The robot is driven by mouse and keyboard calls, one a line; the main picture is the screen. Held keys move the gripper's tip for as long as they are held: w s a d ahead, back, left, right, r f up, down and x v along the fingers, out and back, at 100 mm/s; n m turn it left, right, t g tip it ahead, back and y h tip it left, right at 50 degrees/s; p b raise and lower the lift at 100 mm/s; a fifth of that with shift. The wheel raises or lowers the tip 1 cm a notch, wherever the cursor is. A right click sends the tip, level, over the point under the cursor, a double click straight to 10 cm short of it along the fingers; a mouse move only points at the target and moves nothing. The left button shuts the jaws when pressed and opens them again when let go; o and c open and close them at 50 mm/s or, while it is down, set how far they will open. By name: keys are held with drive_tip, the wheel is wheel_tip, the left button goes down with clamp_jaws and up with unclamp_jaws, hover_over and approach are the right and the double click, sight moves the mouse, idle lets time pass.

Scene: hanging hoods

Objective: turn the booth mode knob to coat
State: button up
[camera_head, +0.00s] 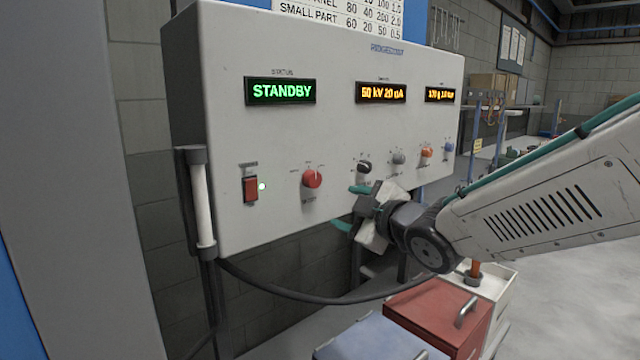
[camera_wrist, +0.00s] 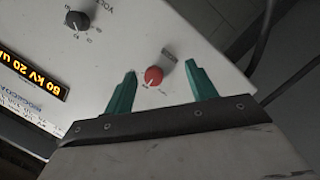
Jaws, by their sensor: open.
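The red mode knob (camera_head: 312,178) sits on the grey panel front, below the green STANDBY display (camera_head: 281,91). Its pale mark points roughly up in the head view. The small labels around it are too blurred to read. My gripper (camera_head: 350,209) is open and empty, to the right of and a little below the red knob. In the wrist view the red knob (camera_wrist: 153,76) shows between the two teal fingers (camera_wrist: 160,72). I see no contact with it.
A black knob (camera_head: 364,167) is close to my upper finger in the head view. Grey, orange and blue knobs lie further right. A red cabinet (camera_head: 440,308) stands below, and a dark cable hangs under the panel.

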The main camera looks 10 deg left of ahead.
sight(316, 181)
drive_tip(key=w+a+r, duration=0.1)
drive_tip(key=a, duration=0.1)
drive_tip(key=w+a+r+n+y, duration=0.1)
drive_tip(key=w+a, duration=0.1)
drive_tip(key=w+a+r+y, duration=0.1)
drive_tip(key=w+a, duration=0.1)
drive_tip(key=shift+a+r+n+t, duration=0.15)
drive_tip(key=shift+a+n+t, duration=0.15)
drive_tip(key=shift+n, duration=0.1)
drive_tip(key=c, duration=1)
